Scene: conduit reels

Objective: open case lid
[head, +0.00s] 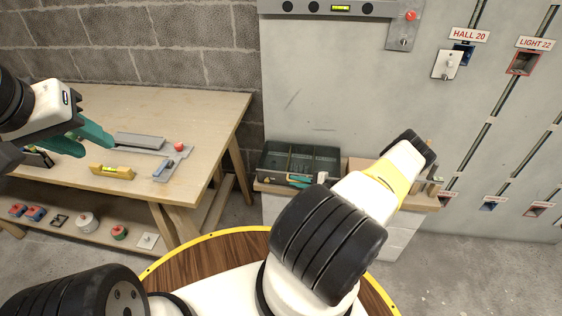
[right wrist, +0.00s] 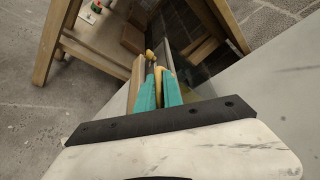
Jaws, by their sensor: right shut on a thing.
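A dark case (head: 335,163) with inner dividers stands on a ledge by the grey wall panel. Its inside shows from above, and I cannot make out a separate lid. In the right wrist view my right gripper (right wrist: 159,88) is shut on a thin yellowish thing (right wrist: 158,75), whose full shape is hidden. My left gripper (head: 95,142) has its teal fingers apart, empty, over the wooden bench at left.
The wooden bench (head: 215,105) holds a yellow level (head: 112,172) and a grey plate with a red knob (head: 179,146). Several small parts lie on its lower shelf (head: 165,243). Sockets line the wall panel (head: 330,80).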

